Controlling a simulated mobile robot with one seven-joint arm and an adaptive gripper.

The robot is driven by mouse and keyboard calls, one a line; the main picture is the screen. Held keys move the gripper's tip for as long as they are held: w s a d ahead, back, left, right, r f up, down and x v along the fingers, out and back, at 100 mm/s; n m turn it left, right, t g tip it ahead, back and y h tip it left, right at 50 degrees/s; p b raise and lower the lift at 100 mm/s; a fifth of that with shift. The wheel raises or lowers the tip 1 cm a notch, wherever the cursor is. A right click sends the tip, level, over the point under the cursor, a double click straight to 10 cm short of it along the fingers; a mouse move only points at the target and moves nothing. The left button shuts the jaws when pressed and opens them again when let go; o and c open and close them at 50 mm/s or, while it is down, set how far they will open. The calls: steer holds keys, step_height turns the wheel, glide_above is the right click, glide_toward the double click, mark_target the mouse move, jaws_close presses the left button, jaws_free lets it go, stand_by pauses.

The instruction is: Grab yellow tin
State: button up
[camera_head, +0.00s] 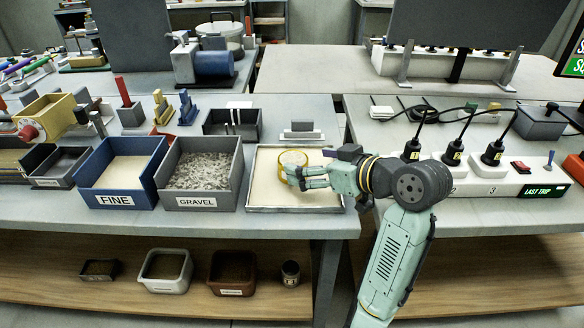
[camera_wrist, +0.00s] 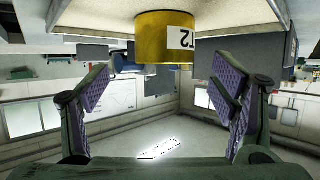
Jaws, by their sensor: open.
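The yellow tin (camera_head: 291,158) stands on the shallow light tray (camera_head: 262,209) on the left bench. In the wrist view, which looks upside down, the tin (camera_wrist: 165,38) hangs at the top centre with a white label marked T2. My gripper (camera_head: 303,178) reaches in from the right, close to the tin, and covers part of its right side in the head view. Its two padded fingers (camera_wrist: 163,92) are spread wide in the wrist view with nothing between the pads. The tin lies ahead of them, midway across. I see no contact with the pads.
Left of the tray stand the gravel bin (camera_head: 202,203) and the blue FINE bin (camera_head: 110,200). A small grey block (camera_head: 302,131) sits behind the tray. On the right bench is a power strip (camera_head: 490,184) with black plugs and cables.

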mark_target(293, 159)
steer(key=p+x, duration=0.1)
steer(key=x, duration=0.1)
steer(key=p+x, duration=0.1)
steer(key=x, duration=0.2)
steer(key=shift+s+a+r, duration=0.15)
steer(key=shift+a+r, duration=0.05)
steer(key=shift+w+a+f, duration=0.2)
steer(key=shift+w+a, duration=0.05)
steer(key=shift+w, duration=0.05)
steer(key=c, duration=1.4)
steer(key=shift+r, duration=0.1)
steer(key=shift+c, duration=0.2)
